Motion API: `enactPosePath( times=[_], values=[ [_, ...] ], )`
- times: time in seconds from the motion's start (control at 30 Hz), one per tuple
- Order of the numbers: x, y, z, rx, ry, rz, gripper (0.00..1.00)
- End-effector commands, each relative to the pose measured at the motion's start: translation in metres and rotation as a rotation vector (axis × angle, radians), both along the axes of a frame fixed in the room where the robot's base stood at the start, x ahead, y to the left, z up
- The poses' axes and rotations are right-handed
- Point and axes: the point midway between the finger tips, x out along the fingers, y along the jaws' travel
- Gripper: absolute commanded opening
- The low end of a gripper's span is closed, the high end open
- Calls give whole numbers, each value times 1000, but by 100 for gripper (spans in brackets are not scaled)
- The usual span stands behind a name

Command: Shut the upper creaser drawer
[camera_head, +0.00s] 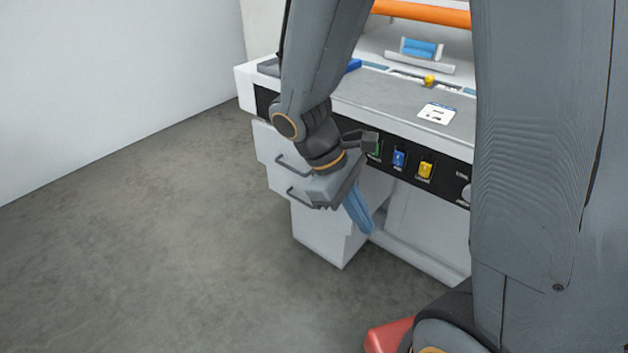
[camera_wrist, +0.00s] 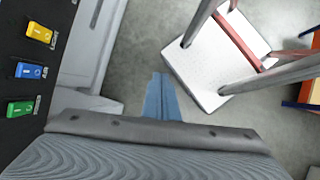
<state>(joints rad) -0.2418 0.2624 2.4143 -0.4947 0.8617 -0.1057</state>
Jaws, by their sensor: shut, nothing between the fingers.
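The creaser is a white machine with a grey top (camera_head: 385,98) and a black control panel (camera_head: 447,183). Its upper drawer (camera_head: 268,143) is on the left below the panel, with a dark bar handle (camera_head: 291,164). A second handle (camera_head: 297,196) sits below it on the lower drawer (camera_head: 277,182). My arm hides much of both fronts, and I cannot tell how far the upper drawer stands out. My gripper (camera_head: 367,229) has blue fingers, shut and empty, pointing down to the right of the handles. It also shows in the wrist view (camera_wrist: 161,82), over the floor.
Green, blue (camera_head: 399,159) and yellow (camera_head: 426,170) switches line the panel beside my wrist. A white pedestal (camera_head: 322,240) and a lower rail (camera_head: 425,262) stand under the machine. Grey floor (camera_head: 150,240) is free at left, up to a white wall (camera_head: 110,80).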

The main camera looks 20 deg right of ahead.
Motion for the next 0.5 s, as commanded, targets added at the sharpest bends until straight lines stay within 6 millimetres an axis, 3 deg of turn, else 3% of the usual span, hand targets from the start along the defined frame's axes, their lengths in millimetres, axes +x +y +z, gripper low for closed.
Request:
enactPosePath(
  times=[0.03, 0.27, 0.37, 0.5],
  values=[
    [11, -1, -23, -55, 43, 87, 0],
    [72, -8, -63, -350, 199, 470, 0],
    [106, 0, -77, -492, 244, 625, 0],
    [158, 25, -94, -706, 281, 828, 0]
  ],
)
